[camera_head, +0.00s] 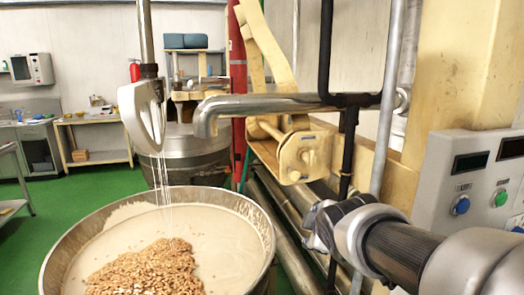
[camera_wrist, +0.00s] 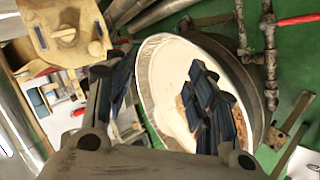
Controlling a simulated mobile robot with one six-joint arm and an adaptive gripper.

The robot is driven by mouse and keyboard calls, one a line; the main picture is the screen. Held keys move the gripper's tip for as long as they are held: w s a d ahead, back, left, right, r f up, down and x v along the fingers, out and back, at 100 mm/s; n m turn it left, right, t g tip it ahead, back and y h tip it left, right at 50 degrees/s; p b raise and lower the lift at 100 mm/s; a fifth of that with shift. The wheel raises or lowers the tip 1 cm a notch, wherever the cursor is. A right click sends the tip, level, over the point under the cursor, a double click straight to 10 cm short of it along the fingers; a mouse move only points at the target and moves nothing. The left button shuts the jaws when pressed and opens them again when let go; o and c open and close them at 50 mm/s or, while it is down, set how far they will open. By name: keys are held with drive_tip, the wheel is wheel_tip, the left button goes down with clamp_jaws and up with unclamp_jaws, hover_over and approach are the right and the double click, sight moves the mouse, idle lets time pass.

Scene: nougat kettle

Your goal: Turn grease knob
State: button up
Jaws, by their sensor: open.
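A cream-yellow housing (camera_head: 292,157) stands behind the kettle with a small round knob (camera_head: 307,157) on its face. The housing also shows at the upper left of the wrist view (camera_wrist: 72,22), with the knob (camera_wrist: 65,36). I cannot tell for certain that this is the grease knob. A grey control panel (camera_head: 470,165) at the right carries a blue knob (camera_head: 460,205) and a green knob (camera_head: 500,198); their labels are unreadable. My gripper (camera_wrist: 162,88) is open and empty, its fingers spread before the kettle in the wrist view.
A large kettle (camera_head: 48,262) of pale mix with nuts stands at the lower left. A pouring spout (camera_head: 143,112) hangs over it. A steel pipe (camera_head: 260,103) and dark upright pipes (camera_head: 347,150) stand near my arm.

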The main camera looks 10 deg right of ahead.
drive_tip(key=w+d+r+n+t+p, duration=0.1)
drive_tip(key=w+d+r+n+t, duration=0.1)
drive_tip(key=w+n, duration=0.3)
drive_tip(key=w+d+r+n+t+p, duration=0.1)
drive_tip(key=w+d+r+n, duration=0.15)
drive_tip(key=w, duration=0.45)
drive_tip(key=n+t+y+p, duration=0.1)
drive_tip(key=n+t+p, duration=0.15)
drive_tip(key=n, duration=0.45)
approach(312, 162)
drive_tip(key=w, duration=0.1)
drive_tip(key=w+n, duration=0.1)
drive_tip(key=w+n+t+y, duration=0.1)
drive_tip(key=n, duration=0.1)
drive_tip(key=w+d+f+n+y+p, duration=0.1)
drive_tip(key=n, duration=0.1)
drive_tip(key=shift+w+d+f+t, duration=0.1)
drive_tip(key=shift+w+t, duration=0.05)
drive_tip(key=shift+t, duration=0.1)
drive_tip(key=shift+w+d+f+n+t+y, duration=0.1)
drive_tip(key=shift+w+n+t+y, duration=0.1)
drive_tip(key=shift+n, duration=0.45)
drive_tip(key=shift+w+d+f+n+t+y, duration=0.1)
drive_tip(key=shift+w+n, duration=0.1)
drive_tip(key=shift+n, duration=0.4)
drive_tip(key=w, duration=0.7)
drive_tip(key=shift+w+a+p, duration=0.25)
drive_tip(key=shift+p, duration=0.05)
drive_tip(key=shift+c, duration=0.6)
drive_tip(key=c, duration=1)
